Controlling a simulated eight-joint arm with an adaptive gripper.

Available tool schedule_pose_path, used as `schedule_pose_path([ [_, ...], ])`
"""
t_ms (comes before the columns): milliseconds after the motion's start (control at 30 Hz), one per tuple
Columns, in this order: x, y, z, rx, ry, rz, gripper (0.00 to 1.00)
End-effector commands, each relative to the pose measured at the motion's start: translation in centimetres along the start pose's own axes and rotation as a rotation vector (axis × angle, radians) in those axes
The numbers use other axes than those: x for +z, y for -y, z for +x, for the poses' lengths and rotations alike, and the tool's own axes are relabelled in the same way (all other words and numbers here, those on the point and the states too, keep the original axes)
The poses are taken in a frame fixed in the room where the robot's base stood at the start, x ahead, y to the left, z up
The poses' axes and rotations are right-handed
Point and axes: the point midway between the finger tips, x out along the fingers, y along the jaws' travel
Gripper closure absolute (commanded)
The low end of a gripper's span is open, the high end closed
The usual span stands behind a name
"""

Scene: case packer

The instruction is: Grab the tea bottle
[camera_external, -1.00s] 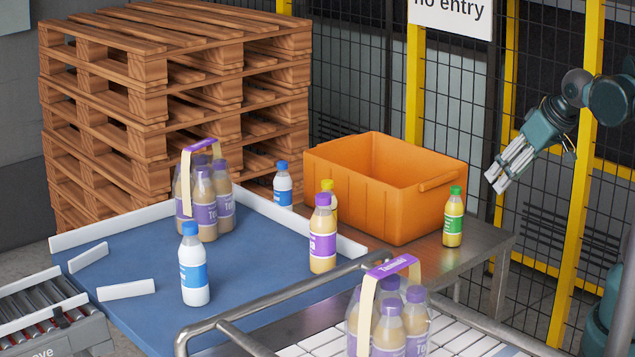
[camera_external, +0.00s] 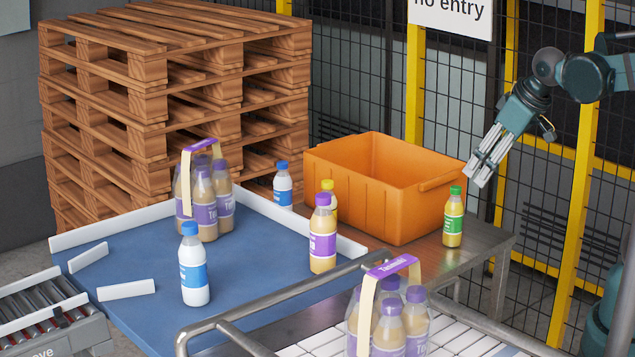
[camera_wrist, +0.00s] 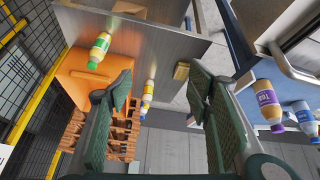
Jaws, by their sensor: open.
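A single tea bottle (camera_external: 322,238) with a purple cap, purple label and tan contents stands upright at the blue table's right side. It also shows in the wrist view (camera_wrist: 267,101) at the right, outside my fingers. My gripper (camera_external: 481,170) is open and empty in the air at the upper right, above and right of the green-capped bottle (camera_external: 453,217), well apart from the tea bottle. In the wrist view my two fingers (camera_wrist: 158,84) are spread wide with nothing held between them.
An orange crate (camera_external: 345,190) stands on the metal table (camera_external: 425,258). A yellow-capped bottle (camera_external: 328,187) is partly hidden behind the tea bottle. White bottles with blue labels (camera_external: 194,265) and purple-capped multipacks (camera_external: 206,200) stand nearby. A metal rail (camera_external: 290,292) crosses the front.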

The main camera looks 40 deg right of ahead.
Motion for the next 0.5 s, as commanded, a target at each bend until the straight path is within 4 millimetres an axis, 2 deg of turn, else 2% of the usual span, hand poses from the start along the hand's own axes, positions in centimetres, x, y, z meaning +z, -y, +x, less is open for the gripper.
schedule_pose_path([
  [100, -1.9, 1.4, 0.2, -0.022, 0.029, -0.074, 0.50],
  [500, -7.2, 6.6, 1.6, -0.093, 0.123, -0.316, 0.50],
])
